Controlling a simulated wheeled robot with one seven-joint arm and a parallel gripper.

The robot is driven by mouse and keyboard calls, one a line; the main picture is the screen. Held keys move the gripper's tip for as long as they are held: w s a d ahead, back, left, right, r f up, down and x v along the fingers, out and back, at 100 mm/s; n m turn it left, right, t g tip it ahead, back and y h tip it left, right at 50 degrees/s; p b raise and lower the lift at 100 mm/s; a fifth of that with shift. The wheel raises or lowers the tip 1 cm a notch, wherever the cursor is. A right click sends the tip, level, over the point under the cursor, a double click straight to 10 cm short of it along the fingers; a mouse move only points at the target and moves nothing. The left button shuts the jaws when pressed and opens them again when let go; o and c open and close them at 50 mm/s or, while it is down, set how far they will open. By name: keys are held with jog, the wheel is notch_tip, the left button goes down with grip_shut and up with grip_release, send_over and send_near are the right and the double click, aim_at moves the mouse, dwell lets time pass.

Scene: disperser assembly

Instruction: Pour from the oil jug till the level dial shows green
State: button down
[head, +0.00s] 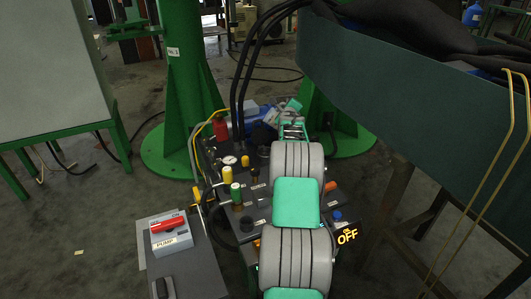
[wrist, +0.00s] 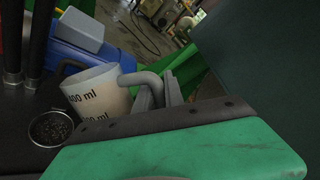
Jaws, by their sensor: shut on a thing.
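The oil jug (wrist: 103,92) is a pale cup with black "400 ml" markings and a grey handle, in the wrist view. My gripper (wrist: 160,92) is shut on its handle; in the head view my gripper (head: 292,126) is at the far end of my arm, over the back of the dark unit. I cannot make out the jug in the head view. A round mesh-covered opening (wrist: 52,128) lies left of and below the jug. I see no stream of oil. A small white-faced dial (head: 229,160) stands on the unit; its reading is too small to tell.
A blue motor (wrist: 90,62) and black hoses (head: 243,80) are close to the jug. Yellow (head: 227,175) and green (head: 236,192) cylinders stand on the unit. A pump switch box (head: 170,233) is at left, a large dark green trough (head: 400,95) at right.

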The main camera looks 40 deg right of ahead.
jog(key=shift+w+a+f+n+g+p, duration=0.2)
jog(key=shift+w+a+n+p, duration=0.15)
jog(key=shift+w+n+p, duration=0.25)
jog(key=shift+w+a+f+n+g+p, duration=0.2)
jog(key=shift+w+a+n+p, duration=0.15)
jog(key=shift+n, duration=0.35)
dwell(4.3)
jog(key=shift+w+a+r+n, duration=0.15)
jog(key=shift+r+n, duration=0.15)
dwell(2.1)
